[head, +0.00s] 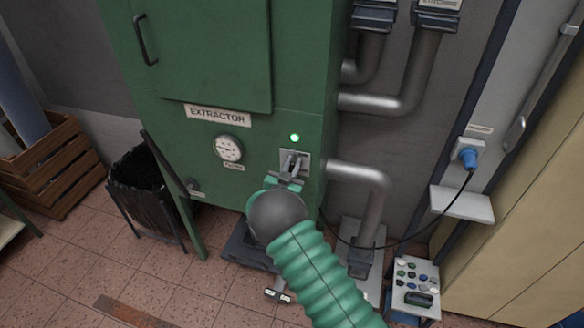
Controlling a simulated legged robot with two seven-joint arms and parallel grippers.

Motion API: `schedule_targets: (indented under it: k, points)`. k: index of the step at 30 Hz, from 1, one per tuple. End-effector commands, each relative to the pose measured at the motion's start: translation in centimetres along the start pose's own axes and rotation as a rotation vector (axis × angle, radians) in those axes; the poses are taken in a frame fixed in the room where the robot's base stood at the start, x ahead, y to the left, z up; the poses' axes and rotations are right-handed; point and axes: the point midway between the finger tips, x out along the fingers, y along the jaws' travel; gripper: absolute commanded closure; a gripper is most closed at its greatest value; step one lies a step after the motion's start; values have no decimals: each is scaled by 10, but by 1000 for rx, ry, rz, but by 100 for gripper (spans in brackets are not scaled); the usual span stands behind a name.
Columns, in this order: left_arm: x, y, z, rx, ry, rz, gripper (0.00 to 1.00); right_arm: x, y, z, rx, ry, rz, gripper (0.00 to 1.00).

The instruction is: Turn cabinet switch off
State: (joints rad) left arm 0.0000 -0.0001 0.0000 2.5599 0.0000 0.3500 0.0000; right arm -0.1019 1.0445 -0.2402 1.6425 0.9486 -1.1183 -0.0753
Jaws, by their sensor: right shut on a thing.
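The green extractor cabinet (160,125) stands in the middle of the head view. Its switch (293,161) is a lever on a light plate at the cabinet's lower right front. A green light (294,138) glows just above the switch. My right gripper (290,174) reaches up from below, at the end of my green ribbed arm, and is shut on the switch lever. My wrist and the gripper partly hide the lower part of the switch plate. My left gripper is not in view.
A round gauge (228,149) sits left of the switch. Metal pipes (375,195) run along the right side. A button box (415,285) and a cable are at lower right. A dark bin (145,200) and a wooden crate (50,170) stand left. Tiled floor is open in front.

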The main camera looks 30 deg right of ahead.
Motion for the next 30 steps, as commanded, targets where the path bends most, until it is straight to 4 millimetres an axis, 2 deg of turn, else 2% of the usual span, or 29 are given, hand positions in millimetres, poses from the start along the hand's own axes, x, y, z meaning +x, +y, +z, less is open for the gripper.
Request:
schedule_targets:
  k: [1,14,30]
  points:
    - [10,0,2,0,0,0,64,0,1,4,38,3,-1,100]
    - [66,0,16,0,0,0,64,1,12,8,439,4,-1,100]
    - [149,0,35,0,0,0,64,0,22,18,951,5,-1,100]
